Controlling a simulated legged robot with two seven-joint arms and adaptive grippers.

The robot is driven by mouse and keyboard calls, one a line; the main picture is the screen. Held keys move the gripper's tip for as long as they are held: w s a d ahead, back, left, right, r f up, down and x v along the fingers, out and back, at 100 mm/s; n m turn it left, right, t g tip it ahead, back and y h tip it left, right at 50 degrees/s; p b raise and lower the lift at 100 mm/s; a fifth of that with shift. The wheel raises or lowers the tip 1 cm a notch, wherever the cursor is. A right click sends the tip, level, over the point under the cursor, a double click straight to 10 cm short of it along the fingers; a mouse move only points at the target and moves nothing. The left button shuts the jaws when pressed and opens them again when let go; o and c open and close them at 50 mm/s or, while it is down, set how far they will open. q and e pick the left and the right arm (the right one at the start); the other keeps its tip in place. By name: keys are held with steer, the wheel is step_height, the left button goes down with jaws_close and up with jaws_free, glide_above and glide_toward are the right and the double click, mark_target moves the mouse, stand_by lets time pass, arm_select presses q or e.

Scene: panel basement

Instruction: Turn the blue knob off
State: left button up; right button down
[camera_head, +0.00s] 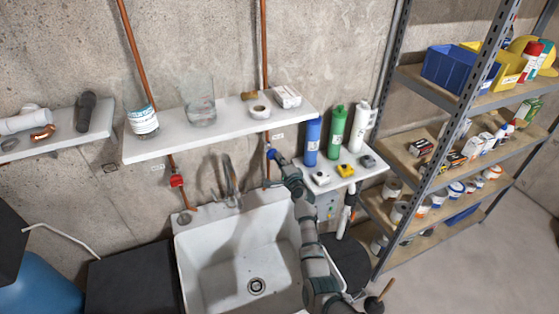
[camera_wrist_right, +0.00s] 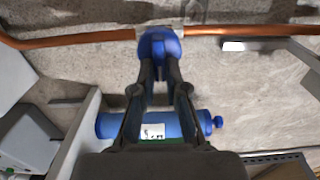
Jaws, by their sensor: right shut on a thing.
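The blue knob (camera_wrist_right: 159,45) sits on a copper pipe against the concrete wall in the right wrist view. The two fingers of my right gripper (camera_wrist_right: 159,68) are closed on it from the front. In the head view the blue knob (camera_head: 271,154) shows as a small blue spot below the shelf, on the right copper pipe. My right gripper (camera_head: 276,161) reaches up to it from over the sink and partly hides it. My left gripper is not in view.
A white sink (camera_head: 215,255) stands below. A red knob (camera_head: 177,181) is on the left pipe. A white shelf (camera_head: 220,130) is just above. Blue (camera_head: 312,140) and green (camera_head: 334,132) bottles stand on a small shelf close by on the right.

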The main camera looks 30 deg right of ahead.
steer(key=shift+a+f, duration=0.15)
steer(key=shift+f, duration=0.4)
steer(key=c, duration=1.2)
jaws_free()
steer(key=shift+r, duration=0.15)
steer(key=shift+r, duration=0.1)
steer(key=s, duration=1.1)
steer(key=shift+s+a, duration=0.2)
steer(key=shift+s, duration=0.15)
